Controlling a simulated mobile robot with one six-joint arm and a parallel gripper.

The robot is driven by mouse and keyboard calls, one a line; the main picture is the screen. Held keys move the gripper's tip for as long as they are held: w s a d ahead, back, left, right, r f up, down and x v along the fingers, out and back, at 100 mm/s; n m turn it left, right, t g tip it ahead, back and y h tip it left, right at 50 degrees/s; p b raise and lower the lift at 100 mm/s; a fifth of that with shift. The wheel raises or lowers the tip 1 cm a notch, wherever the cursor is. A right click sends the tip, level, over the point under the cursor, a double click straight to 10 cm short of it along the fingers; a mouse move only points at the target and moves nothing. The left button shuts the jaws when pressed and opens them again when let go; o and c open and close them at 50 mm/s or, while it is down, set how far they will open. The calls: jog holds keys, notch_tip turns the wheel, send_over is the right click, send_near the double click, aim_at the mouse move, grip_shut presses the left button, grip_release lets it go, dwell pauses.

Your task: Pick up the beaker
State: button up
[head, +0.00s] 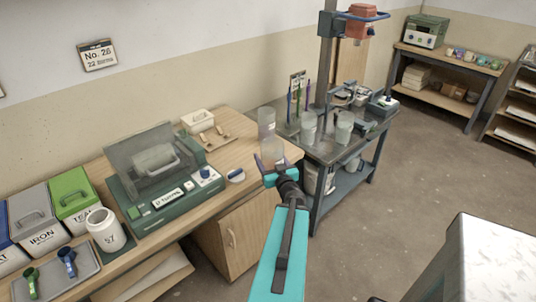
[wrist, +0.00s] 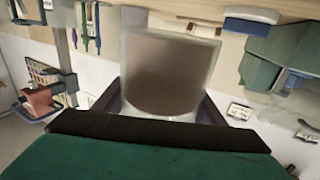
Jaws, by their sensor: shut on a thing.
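A frosted, see-through beaker (head: 273,149) is between the fingers of my gripper (head: 271,166) at the right end of the wooden bench. In the wrist view the beaker (wrist: 168,72) fills the middle, with a dark finger of my gripper (wrist: 163,108) against each side. My gripper is shut on it. A second clear cylinder (head: 266,120) stands just behind it in the head view. I cannot tell whether the held beaker's base touches the bench.
The wooden bench (head: 232,128) holds a green balance (head: 165,192) with a raised clear cover, a small white-blue dish (head: 236,175) and a white tub (head: 197,120). A dark table (head: 328,150) with jars, brushes and a tall stand adjoins on the right. Open floor (head: 420,160) lies further right.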

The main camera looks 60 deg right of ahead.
jog(key=shift+s+a+r+p, duration=0.1)
jog(key=shift+s+a+p, duration=0.15)
jog(key=shift+p, duration=0.45)
dwell(0.5)
dwell(0.3)
